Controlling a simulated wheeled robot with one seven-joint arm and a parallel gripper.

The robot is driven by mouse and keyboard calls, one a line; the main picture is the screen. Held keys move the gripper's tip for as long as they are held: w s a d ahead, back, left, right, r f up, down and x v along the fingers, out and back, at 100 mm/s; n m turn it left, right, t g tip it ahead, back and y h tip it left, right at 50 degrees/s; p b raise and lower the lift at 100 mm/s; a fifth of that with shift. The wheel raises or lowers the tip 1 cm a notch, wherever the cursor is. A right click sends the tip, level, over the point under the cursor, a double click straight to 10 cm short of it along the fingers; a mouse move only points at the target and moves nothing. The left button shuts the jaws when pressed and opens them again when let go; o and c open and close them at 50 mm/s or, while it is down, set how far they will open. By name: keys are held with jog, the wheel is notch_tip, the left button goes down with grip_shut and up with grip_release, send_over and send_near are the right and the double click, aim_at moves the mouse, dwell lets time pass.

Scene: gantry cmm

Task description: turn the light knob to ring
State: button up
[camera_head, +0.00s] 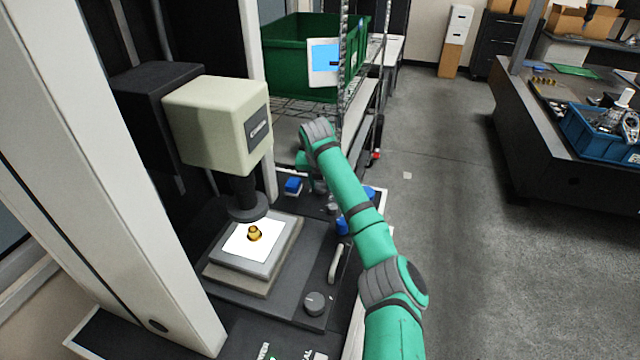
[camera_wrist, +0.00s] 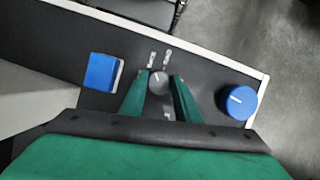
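A small round grey knob (camera_wrist: 159,83) with a white pointer line sits on the dark panel in the wrist view. Its line points up and slightly left, toward two small pale marks (camera_wrist: 160,57) too blurred to read. I take it for the light knob. My gripper (camera_wrist: 160,88) has its two green fingers apart, one on each side of this knob; I see gaps and cannot make out contact. In the head view my gripper (camera_head: 318,186) is low over the panel at the machine's far right side, partly hidden by my arm.
A blue knob (camera_wrist: 238,101) stands right of the fingers and a blue block (camera_wrist: 101,72) left. Nearer in the head view are a larger grey knob (camera_head: 315,303) and a pale handle (camera_head: 336,263). A brass part (camera_head: 254,233) sits on the lit stage under the cream head (camera_head: 215,125).

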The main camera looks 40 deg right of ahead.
jog(key=shift+s, duration=0.1)
jog(key=shift+m, duration=0.4)
jog(key=m+g, duration=0.1)
jog(key=m, duration=0.3)
jog(key=shift+w+a+g+h, duration=0.1)
jog(key=shift+w+g+h, duration=0.1)
jog(key=shift+g+h, duration=0.2)
jog(key=shift+r+m+g, duration=0.1)
jog(key=shift+m+g, duration=0.6)
jog(key=shift+m, duration=1.4)
jog(key=o, duration=1)
jog(key=shift+o, duration=0.2)
jog(key=shift+w+r, duration=0.1)
jog(key=v, duration=1)
jog(key=shift+a+r, duration=0.2)
jog(key=shift+r, duration=0.05)
